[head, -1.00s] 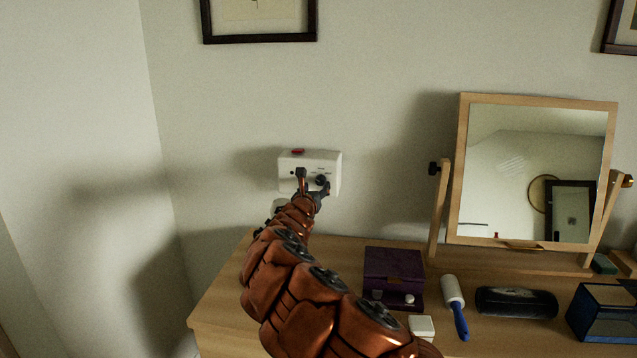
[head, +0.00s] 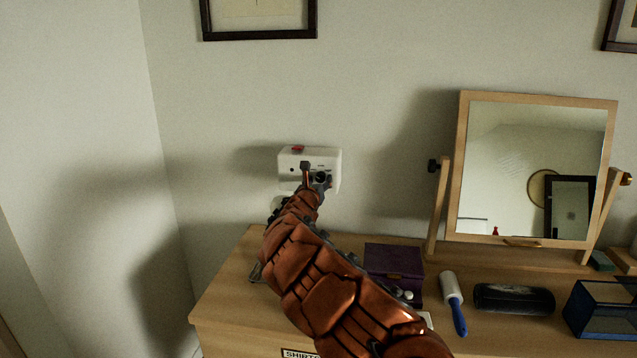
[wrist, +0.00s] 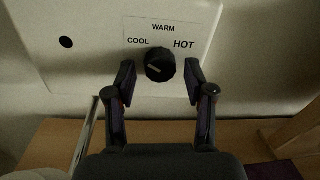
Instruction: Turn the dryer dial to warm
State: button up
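The white dryer box (head: 293,160) is fixed to the wall, with a red part on top. Its black dial (wrist: 160,65) faces me in the wrist view. The labels COOL, WARM and HOT arc above the dial, left to right. A pale mark on the dial lies on its left half, on the COOL side rather than up at WARM. My gripper (wrist: 160,78) is open, one finger on each side of the dial, with small gaps that look clear. In the head view my gripper (head: 313,176) partly covers the box front.
The wooden dresser (head: 222,290) stands below. A purple box (head: 393,262), a blue-handled lint roller (head: 453,300), a dark case (head: 513,299) and a tilting mirror (head: 530,170) are on it to the right. The wall left of the dryer is bare.

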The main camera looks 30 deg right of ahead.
grip_shut()
jog(key=shift+f+m+b, duration=0.1)
jog(key=shift+m+b, duration=0.3)
jog(key=shift+b, duration=0.35)
jog(key=shift+f+m+b, duration=0.15)
jog(key=shift+m+b, duration=0.45)
jog(key=shift+b, duration=0.5)
jog(key=shift+a+m+b, duration=0.1)
jog(key=shift+m+b, duration=0.6)
jog(key=shift+b, duration=0.55)
jog(key=m+b, duration=0.1)
jog(key=b, duration=0.1)
jog(key=m+b, duration=0.3)
jog(key=m, duration=0.1)
jog(key=shift+r+y+b, duration=0.25)
jog(key=shift+y+b, duration=0.15)
jog(key=shift+r+m+b, duration=0.15)
jog(key=shift+m+b, duration=1.1)
jog(key=shift+m, duration=0.25)
jog(key=shift+r, duration=0.1)
